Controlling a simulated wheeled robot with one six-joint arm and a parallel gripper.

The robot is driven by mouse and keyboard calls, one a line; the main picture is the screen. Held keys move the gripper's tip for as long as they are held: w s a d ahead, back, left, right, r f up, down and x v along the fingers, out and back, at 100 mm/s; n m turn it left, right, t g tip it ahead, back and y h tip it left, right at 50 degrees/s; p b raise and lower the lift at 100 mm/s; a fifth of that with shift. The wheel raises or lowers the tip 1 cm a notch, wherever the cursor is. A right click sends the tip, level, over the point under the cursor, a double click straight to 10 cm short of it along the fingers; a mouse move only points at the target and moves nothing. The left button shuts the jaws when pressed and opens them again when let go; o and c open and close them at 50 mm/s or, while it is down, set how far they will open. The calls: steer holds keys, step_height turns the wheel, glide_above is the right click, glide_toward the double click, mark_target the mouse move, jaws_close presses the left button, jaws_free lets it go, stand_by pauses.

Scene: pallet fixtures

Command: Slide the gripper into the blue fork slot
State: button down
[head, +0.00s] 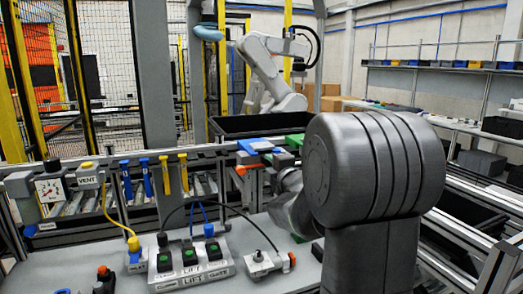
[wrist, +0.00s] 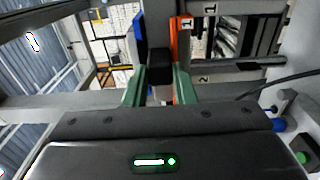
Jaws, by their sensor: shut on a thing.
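In the head view a blue piece (head: 262,145), likely the blue fork slot, sits at the far rail, left of my arm. A green piece (head: 295,140) is beside it on the right, and an orange piece (head: 244,169) is lower left. My grey arm hides most of my gripper there. In the wrist view my gripper (wrist: 160,88) has green fingers shut on a dark block (wrist: 160,64). A blue upright (wrist: 139,30) stands left of the block and an orange upright (wrist: 184,45) marked 1 stands right. Whether the block touches either is unclear.
On the bench in front stand a switch box (head: 190,264) with green buttons and cables, and a small connector block (head: 264,264). Blue (head: 147,176) and yellow (head: 165,174) handles hang along the rail with a gauge (head: 50,189). A black bin (head: 250,124) is behind.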

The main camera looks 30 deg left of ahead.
steer(key=shift+b, duration=0.45)
steer(key=c, duration=1.2)
jaws_free()
steer(key=shift+o, duration=0.4)
steer(key=shift+f, duration=0.1)
steer(key=b+v, duration=0.2)
steer(key=v, duration=1.2)
steer(key=shift+w+a, duration=0.1)
steer(key=shift+a, duration=0.1)
